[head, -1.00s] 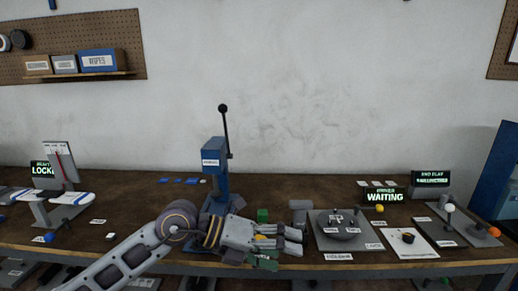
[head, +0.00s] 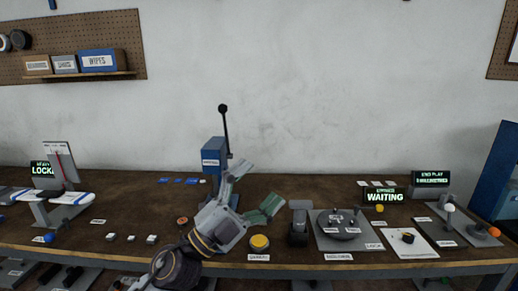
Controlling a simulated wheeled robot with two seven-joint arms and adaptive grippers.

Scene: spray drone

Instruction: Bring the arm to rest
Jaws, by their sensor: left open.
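My left gripper (head: 263,184) is raised over the bench in front of the blue lever press (head: 214,160). Its two fingers, with green pads, are spread wide and point up and to the right. Nothing is between them. The gripper's body hides the lower part of the press. My left forearm comes in from the bottom, left of the middle. My right gripper is not in view.
A yellow button (head: 260,242) is on the bench just right of the gripper's wrist. A grey plate with a round fixture (head: 338,222) stands further right, below the "WAITING" display (head: 385,196). A winged stand (head: 62,200) is at the left.

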